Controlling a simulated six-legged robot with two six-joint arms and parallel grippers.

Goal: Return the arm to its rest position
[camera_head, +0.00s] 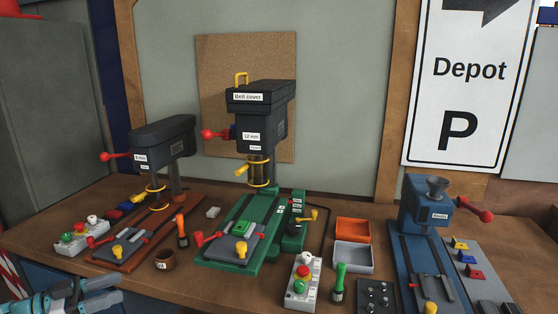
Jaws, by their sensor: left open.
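My left gripper (112,292) shows at the bottom left corner, pale blue and grey, in front of the workbench's near edge. It is open, and I see nothing between its fingers. It is apart from the machines and tools on the bench. Most of my left arm is outside the picture. My right gripper is not in view.
The wooden bench (205,290) carries a small drill press (163,138), a larger green-based one (262,120) and a blue machine (428,208). A control box (82,236) stands near my gripper.

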